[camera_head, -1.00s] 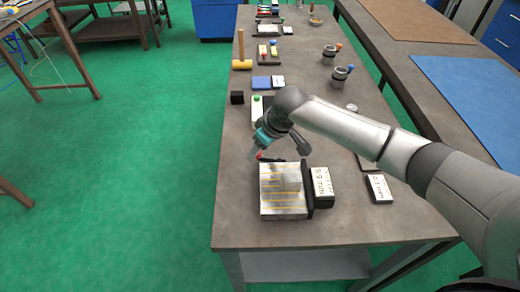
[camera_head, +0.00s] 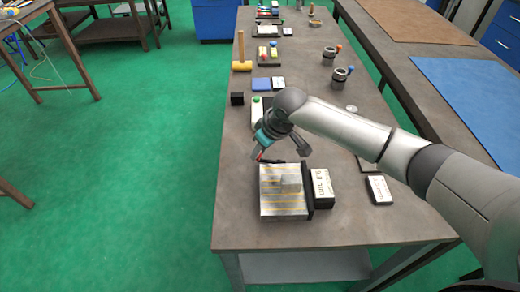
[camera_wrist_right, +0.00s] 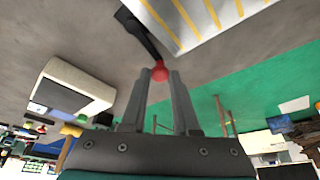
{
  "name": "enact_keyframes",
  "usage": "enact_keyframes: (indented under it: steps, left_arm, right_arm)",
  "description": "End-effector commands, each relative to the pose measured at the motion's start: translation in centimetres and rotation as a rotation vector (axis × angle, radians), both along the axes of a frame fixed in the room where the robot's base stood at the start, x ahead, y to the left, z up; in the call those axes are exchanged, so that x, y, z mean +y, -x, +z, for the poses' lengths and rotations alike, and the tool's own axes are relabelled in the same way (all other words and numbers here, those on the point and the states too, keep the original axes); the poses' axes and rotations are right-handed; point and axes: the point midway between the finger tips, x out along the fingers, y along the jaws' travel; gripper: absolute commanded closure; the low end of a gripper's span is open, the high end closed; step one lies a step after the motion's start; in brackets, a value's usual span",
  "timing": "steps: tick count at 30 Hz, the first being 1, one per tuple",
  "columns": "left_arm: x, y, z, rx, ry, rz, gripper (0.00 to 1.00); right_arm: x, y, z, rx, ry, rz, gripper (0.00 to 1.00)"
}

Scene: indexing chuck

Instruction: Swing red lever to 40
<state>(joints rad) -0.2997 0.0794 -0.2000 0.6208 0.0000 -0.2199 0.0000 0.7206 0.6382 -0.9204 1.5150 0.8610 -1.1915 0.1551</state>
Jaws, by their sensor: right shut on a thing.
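The red-knobbed lever (camera_head: 260,157) is at the back left edge of the striped metal plate (camera_head: 270,207). In the right wrist view its red ball (camera_wrist_right: 160,71) sits between my right fingertips, and its black arm (camera_wrist_right: 139,32) runs up and left toward the plate (camera_wrist_right: 190,18). My right gripper (camera_head: 258,154) is shut on the red knob; its fingers are small in the head view. A black box with a white label (camera_head: 321,183), seemingly a mm reading, adjoins the plate's right side. My left gripper is out of view.
A white label block (camera_head: 379,189) lies right of the fixture. The bench (camera_head: 240,235) is bare in front.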

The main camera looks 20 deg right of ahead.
Motion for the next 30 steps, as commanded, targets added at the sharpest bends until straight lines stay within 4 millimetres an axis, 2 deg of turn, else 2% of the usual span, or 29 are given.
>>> enact_keyframes:
  steps: [24,30]
  left_arm:
    - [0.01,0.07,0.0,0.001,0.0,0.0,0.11]
    - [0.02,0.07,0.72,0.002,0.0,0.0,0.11]
  right_arm:
    - [-0.04,0.05,-0.05,0.002,0.001,-0.001,1.0]
    - [-0.07,-0.05,0.08,0.003,0.001,-0.028,1.0]
